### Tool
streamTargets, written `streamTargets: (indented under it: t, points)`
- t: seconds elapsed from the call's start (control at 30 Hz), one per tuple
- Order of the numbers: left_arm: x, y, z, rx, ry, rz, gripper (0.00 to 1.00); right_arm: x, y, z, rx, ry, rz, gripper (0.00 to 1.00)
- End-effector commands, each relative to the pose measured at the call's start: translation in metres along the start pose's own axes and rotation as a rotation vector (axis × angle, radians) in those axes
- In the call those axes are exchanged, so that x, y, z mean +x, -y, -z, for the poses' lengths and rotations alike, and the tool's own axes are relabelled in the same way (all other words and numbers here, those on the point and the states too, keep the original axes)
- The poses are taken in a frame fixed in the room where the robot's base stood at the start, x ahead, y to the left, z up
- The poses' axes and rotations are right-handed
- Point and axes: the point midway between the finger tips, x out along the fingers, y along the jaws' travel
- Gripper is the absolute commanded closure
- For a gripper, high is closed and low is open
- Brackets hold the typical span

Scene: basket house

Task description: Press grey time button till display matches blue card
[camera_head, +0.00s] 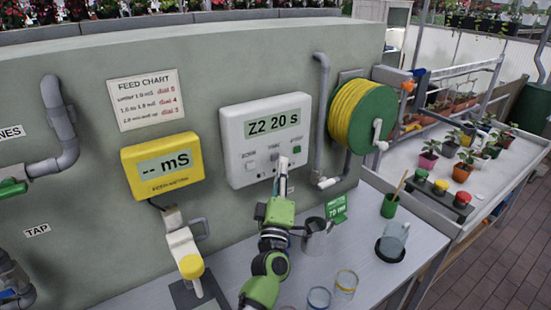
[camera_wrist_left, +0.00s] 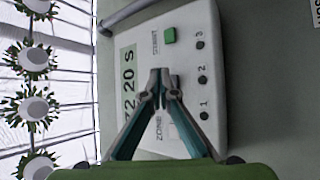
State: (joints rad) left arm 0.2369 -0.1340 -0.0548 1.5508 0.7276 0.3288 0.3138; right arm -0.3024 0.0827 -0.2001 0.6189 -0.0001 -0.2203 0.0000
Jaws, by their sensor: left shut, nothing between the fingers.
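The white controller box (camera_head: 234,160) hangs on the wall, and its display (camera_head: 272,124) reads "Z2 20 s". Below the display are buttons labelled zone, time and start; the start button (camera_head: 297,149) is green and also shows in the left wrist view (camera_wrist_left: 169,35). My left gripper (camera_head: 283,165) is shut and empty, its tips at the middle of the button row. In the left wrist view its tips (camera_wrist_left: 160,76) cover most of the grey time button; whether they touch it I cannot tell. I see no blue card. My right gripper is not in view.
A yellow meter (camera_head: 162,165) and a feed chart (camera_head: 146,99) are on the wall to the left. A yellow hose reel (camera_head: 362,115) is to the right. Below, the bench holds a small green card (camera_head: 337,207), a metal cup (camera_head: 314,240), glasses (camera_head: 346,284) and a green pot (camera_head: 389,206).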

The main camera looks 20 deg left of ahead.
Motion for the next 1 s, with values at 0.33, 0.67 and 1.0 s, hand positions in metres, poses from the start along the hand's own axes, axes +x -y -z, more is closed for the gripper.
streamTargets:
  t: [0.33, 0.67, 1.0]
  points:
    - [0.0000, -0.0001, -0.0001, 0.000, 0.000, 0.000, 1.00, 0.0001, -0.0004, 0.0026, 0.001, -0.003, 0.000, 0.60]
    - [0.0010, 0.0009, 0.0007, 0.000, 0.000, 0.000, 1.00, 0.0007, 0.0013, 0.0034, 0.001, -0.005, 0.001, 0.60]
    - [0.0061, 0.0041, 0.0044, 0.000, 0.000, 0.000, 1.00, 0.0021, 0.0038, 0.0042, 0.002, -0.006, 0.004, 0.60]
